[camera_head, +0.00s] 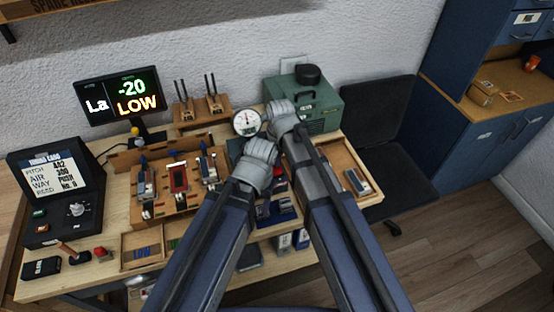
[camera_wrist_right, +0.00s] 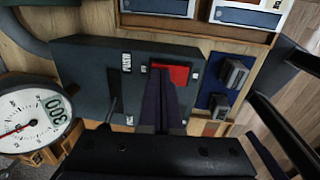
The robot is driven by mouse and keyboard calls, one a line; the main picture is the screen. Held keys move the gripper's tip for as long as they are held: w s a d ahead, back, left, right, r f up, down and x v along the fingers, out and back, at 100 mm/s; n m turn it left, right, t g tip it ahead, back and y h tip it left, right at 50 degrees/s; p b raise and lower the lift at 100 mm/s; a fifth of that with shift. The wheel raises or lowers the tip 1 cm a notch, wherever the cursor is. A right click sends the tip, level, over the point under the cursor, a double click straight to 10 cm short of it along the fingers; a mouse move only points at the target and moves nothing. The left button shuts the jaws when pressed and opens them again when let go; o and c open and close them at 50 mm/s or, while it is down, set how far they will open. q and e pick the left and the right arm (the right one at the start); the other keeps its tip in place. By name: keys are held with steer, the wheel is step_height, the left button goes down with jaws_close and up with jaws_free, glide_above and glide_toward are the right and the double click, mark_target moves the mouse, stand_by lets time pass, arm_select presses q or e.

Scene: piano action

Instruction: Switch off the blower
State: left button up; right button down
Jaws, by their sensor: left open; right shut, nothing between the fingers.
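A dark box with a red switch (camera_wrist_right: 172,73) and a small lever (camera_wrist_right: 114,96) lies under my right gripper in the right wrist view. My right gripper (camera_wrist_right: 165,75) is shut and empty, its tips in front of the red switch; contact cannot be told. In the head view the right gripper (camera_head: 276,106) is by the round gauge (camera_head: 246,122), and the arms hide most of the dark box. My left gripper (camera_head: 263,143) is lower and open; dark fingers (camera_wrist_right: 280,75) show at the right of the wrist view. A green housing (camera_head: 330,108) with a black knob stands behind.
The gauge also shows at the left of the wrist view (camera_wrist_right: 35,117). A wooden rack of tools (camera_head: 172,215), a display reading -20 LOW (camera_head: 118,95) and a control box (camera_head: 60,225) stand left. A wooden tray (camera_head: 345,165) lies right.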

steer(key=shift+w+f+b, duration=0.15)
steer(key=shift+f+b, duration=0.2)
steer(key=shift+b, duration=0.05)
steer(key=shift+r, duration=0.2)
steer(key=shift+s, duration=0.35)
steer(key=shift+s+d+r+p, duration=0.15)
steer(key=shift+s+d+p, duration=0.15)
steer(key=shift+s, duration=0.25)
